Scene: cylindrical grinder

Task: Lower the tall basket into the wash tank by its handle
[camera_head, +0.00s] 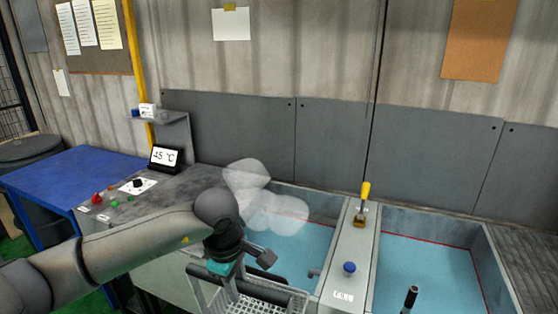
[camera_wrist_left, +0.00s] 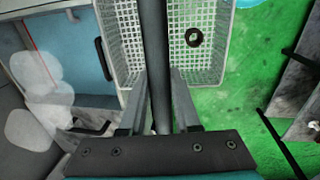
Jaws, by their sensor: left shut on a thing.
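My left gripper (camera_head: 232,270) is shut on the dark bar handle (camera_wrist_left: 153,45) of the tall basket. The handle runs between the two fingers in the left wrist view (camera_wrist_left: 157,85). The basket (camera_head: 213,290) is a white mesh box, cut off by the lower edge of the head view; its mesh also shows in the left wrist view (camera_wrist_left: 122,45). A dark ring (camera_wrist_left: 194,37) shows inside it. The left basin (camera_head: 300,249) holds blue liquid, with pale steam puffs above it. The basket appears at its front side, with green floor beside it. My right gripper is out of view.
A display (camera_head: 165,157) reading 45 °C stands on the grey counter. A blue table (camera_head: 70,180) is at left.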

